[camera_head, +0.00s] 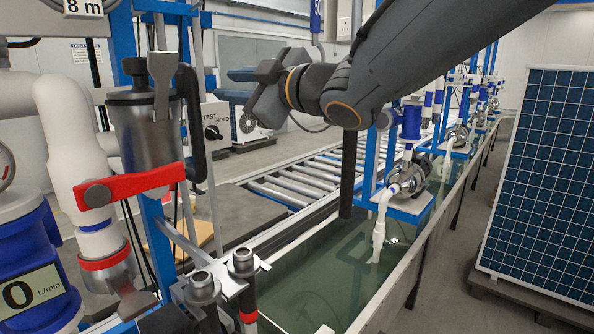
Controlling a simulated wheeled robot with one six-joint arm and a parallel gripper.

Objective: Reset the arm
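My arm (400,62) reaches in from the upper right and stretches left across the top middle of the view. My gripper (266,92) is at its end, left of the orange-ringed wrist joints. It hangs in the air in front of the back wall and appears to touch nothing. Its fingers are seen side-on and blend with the equipment behind, so their opening is unclear. I see nothing held in it.
A pipe with a red lever valve (130,186) and a blue flow meter (38,268) stand close at left. A water tank (335,262) with pumps (408,178) runs below the arm. A roller conveyor (300,180) lies behind. A solar panel (545,180) stands at right.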

